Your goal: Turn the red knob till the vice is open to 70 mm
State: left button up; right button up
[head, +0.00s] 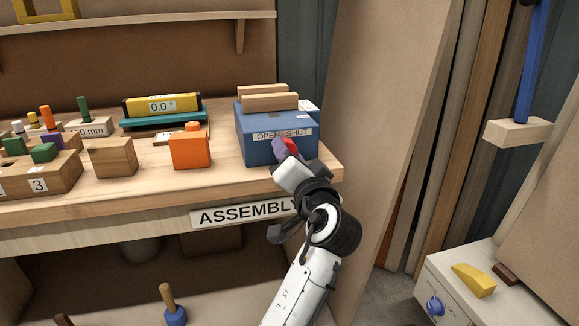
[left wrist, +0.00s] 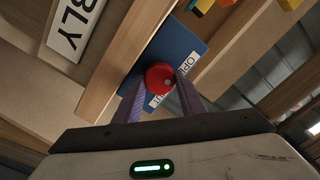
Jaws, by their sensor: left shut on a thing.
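The vice is a blue block (head: 262,140) at the right end of the bench, with an "OPEN SHUT" label on its front. Two pale wooden jaws (head: 270,102) lie parallel on its top with a narrow gap between them. The red knob (head: 291,146) is on the vice's front and is partly hidden by my gripper. In the left wrist view the round red knob (left wrist: 160,77) sits between the two purple fingers. My left gripper (head: 282,150) is shut on the knob. A white tag (head: 308,106) on the vice is unreadable. My right gripper is not in view.
An orange block (head: 190,150) and a wooden block (head: 113,157) stand left of the vice. A yellow level reading 0.0° (head: 162,104) lies on a teal base behind them. The bench front carries an "ASSEMBLY" sign (head: 242,213). A brown panel (head: 375,130) stands close on the right.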

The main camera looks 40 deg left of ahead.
pick_arm(q)
jog(key=shift+f+n+b, duration=0.25)
jog(key=shift+n+b, duration=0.5)
jog(key=shift+n, duration=0.25)
jog(key=shift+r+n+b, duration=0.1)
jog(key=shift+n+b, duration=0.25)
jog(key=shift+n, duration=0.15)
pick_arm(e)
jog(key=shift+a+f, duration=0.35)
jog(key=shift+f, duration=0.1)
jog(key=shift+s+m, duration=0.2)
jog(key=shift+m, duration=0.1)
pick_arm(q)
jog(key=o, duration=1)
jog(key=shift+r, duration=0.1)
jog(key=shift+o, duration=0.2)
